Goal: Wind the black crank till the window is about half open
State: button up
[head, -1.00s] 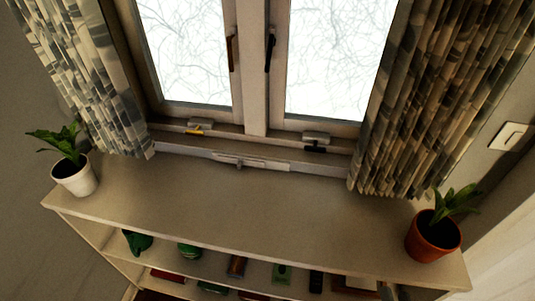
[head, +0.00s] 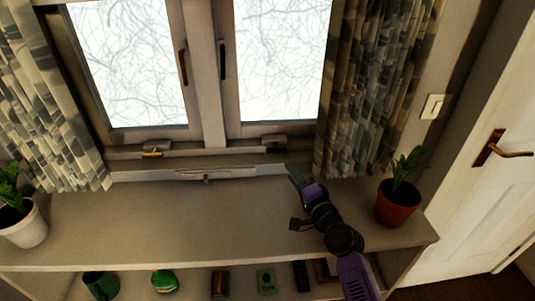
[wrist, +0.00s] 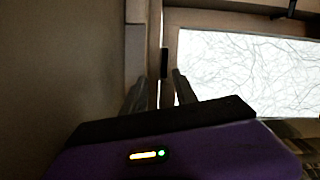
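The black crank (head: 274,144) sits on the sill below the right-hand window sash (head: 280,65), which looks shut. A second crank with a yellow handle (head: 151,154) sits below the left sash (head: 128,65), which also looks shut. My gripper (head: 294,174) is over the shelf top, just below and right of the black crank, apart from it. In the wrist view, the fingers of my gripper (wrist: 160,92) stand apart with nothing held between them. A bright window pane (wrist: 250,75) fills the right of that view. I cannot make out the black crank there.
A terracotta plant pot (head: 397,204) stands on the shelf top (head: 170,220) right of my arm. A white pot (head: 22,224) stands at the left. A patterned curtain (head: 362,90) hangs close to the black crank. The middle of the shelf top is clear.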

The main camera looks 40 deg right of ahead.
aim_at(278, 151)
jog(key=w, duration=0.1)
jog(key=w+d+m, duration=0.1)
jog(key=w, duration=0.1)
jog(key=w+d+r+m+y, duration=0.1)
jog(key=shift+w, duration=0.2)
jog(key=x, duration=0.7)
jog(key=shift+w+b, duration=0.25)
jog(key=shift+b, duration=0.1)
grip_shut()
